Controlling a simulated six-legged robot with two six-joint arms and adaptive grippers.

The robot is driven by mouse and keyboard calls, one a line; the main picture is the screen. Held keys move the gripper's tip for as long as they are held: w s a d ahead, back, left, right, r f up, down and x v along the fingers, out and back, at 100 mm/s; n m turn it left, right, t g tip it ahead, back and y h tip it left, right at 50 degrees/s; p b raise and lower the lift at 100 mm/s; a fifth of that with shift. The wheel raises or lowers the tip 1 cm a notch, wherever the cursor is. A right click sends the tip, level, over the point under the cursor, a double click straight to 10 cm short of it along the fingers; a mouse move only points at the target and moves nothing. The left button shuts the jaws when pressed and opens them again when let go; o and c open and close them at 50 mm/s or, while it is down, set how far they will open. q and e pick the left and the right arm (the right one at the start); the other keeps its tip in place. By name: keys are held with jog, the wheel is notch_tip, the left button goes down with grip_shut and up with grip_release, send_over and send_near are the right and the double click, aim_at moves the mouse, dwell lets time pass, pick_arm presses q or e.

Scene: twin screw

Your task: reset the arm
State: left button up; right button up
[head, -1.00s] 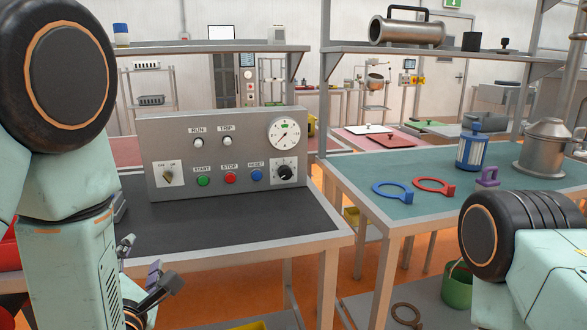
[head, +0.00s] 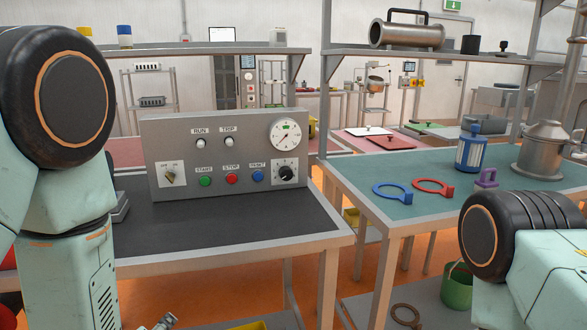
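My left arm fills the left side of the head view. Only a small grey tip of my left gripper (head: 164,321) shows at the bottom edge, below and in front of the table with the control panel. The rest of that gripper is out of the picture, so I cannot tell whether it is open or shut. My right arm shows at the lower right, but its gripper is out of view. The grey control panel (head: 235,147) stands upright on the dark-topped table (head: 240,222), apart from both arms.
The panel carries a selector knob (head: 170,177), green, red and blue buttons, a black dial (head: 286,173) and a gauge (head: 286,135). The right table (head: 400,213) holds a blue ring (head: 392,193), a red ring (head: 433,187), a purple block (head: 486,178) and a blue-white canister (head: 470,153).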

pick_arm(q)
jog(key=s+f+m+g, duration=0.3)
jog(key=s+f, duration=0.3)
jog(key=s, duration=0.3)
jog(key=s+d+f+m+g+h, duration=0.1)
jog(key=s+f+m+g, duration=0.3)
jog(key=s+f, duration=0.3)
jog(key=s+d+f+m+g+h, duration=0.1)
jog(key=s+f+m+g, duration=0.2)
jog(key=s, duration=0.9)
notch_tip(320, 180, down, 3)
jog(key=shift+s+f+m+g, duration=0.2)
jog(key=shift+m+g, duration=0.1)
jog(key=shift+g, duration=0.3)
